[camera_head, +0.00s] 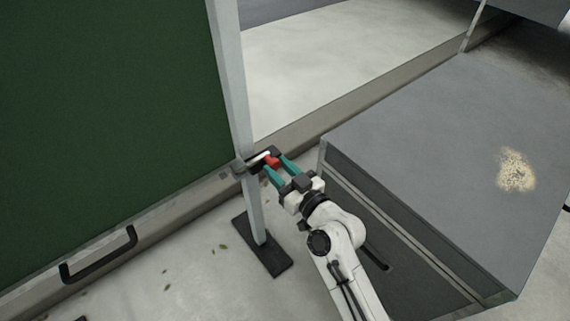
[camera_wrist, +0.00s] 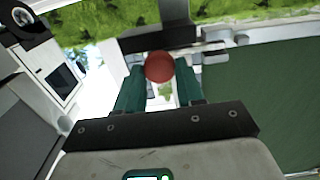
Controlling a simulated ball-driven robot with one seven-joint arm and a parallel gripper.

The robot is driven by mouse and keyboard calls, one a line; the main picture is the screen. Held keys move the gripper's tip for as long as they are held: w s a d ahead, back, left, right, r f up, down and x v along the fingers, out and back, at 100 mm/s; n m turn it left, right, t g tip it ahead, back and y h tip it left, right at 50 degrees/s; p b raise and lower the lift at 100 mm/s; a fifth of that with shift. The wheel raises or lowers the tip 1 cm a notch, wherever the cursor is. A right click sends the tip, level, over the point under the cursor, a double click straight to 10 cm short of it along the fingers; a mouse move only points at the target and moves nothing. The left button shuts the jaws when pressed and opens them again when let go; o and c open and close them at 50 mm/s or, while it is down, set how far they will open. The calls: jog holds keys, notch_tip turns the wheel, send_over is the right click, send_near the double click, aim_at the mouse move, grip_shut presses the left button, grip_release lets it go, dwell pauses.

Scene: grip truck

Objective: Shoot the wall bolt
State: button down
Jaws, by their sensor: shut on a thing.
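The wall bolt (camera_head: 258,157) is a short pale bar on a dark mount at the post beside the green panel (camera_head: 110,110). Its red knob (camera_head: 271,161) sits between the teal fingers of my gripper (camera_head: 278,168). In the wrist view the round red knob (camera_wrist: 159,67) shows between the fingertips of my gripper (camera_wrist: 160,78), with a dark bar just beyond it. My gripper is shut on the knob. The bolt's far end is too small to make out clearly.
A grey cabinet (camera_head: 430,150) with a pale speckled patch on top stands close to the right of my arm. A grey post (camera_head: 232,90) rises from a dark foot plate (camera_head: 262,247). Pale floor lies below.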

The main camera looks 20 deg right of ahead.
jog(key=shift+s+a, duration=0.1)
jog(key=shift+a, duration=0.15)
jog(key=c, duration=0.7)
grip_release()
jog(key=b+v, duration=0.1)
jog(key=v, duration=0.9)
jog(key=shift+s+d, duration=0.1)
jog(key=shift+s, duration=0.3)
